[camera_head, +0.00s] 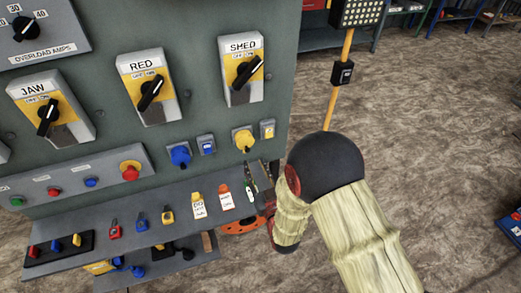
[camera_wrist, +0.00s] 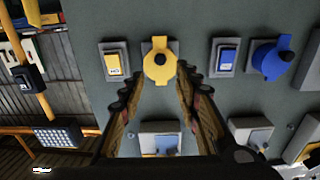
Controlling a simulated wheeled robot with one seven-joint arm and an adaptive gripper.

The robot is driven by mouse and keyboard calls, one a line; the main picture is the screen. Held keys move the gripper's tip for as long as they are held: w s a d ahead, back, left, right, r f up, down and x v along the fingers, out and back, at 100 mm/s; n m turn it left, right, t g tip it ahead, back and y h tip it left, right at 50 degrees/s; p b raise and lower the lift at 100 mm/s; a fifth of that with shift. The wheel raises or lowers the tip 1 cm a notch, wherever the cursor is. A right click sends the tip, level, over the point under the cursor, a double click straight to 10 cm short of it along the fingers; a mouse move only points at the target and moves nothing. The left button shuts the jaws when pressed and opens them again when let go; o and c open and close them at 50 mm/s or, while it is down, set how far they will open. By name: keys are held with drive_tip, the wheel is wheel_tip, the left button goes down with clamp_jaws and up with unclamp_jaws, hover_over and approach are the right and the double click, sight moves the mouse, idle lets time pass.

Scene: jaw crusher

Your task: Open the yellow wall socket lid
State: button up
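The yellow wall socket (camera_head: 243,139) is on the grey-green panel at its lower right, with its round lid over the front; it appears shut. In the wrist view the yellow lid (camera_wrist: 160,64) is near the top middle, between the two finger ends. My gripper (camera_head: 258,174) is below and right of the socket in the head view, beside the shelf end. In the wrist view my gripper (camera_wrist: 159,78) is open, with one finger on each side of the lid and nothing held. I cannot tell whether either fingertip touches the socket.
A small yellow switch (camera_head: 267,128) is just right of the socket. A blue switch (camera_head: 206,143) and a blue socket (camera_head: 180,155) are on its left. The grey shelf (camera_head: 145,196) below holds tags and padlocks. A yellow post (camera_head: 338,100) stands to the right over open floor.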

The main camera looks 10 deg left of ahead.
sight(248, 150)
drive_tip(key=b+x, duration=0.1)
drive_tip(key=x, duration=0.6)
drive_tip(key=shift+w+a, duration=0.25)
drive_tip(key=c, duration=0.4)
clamp_jaws()
idle(0.3)
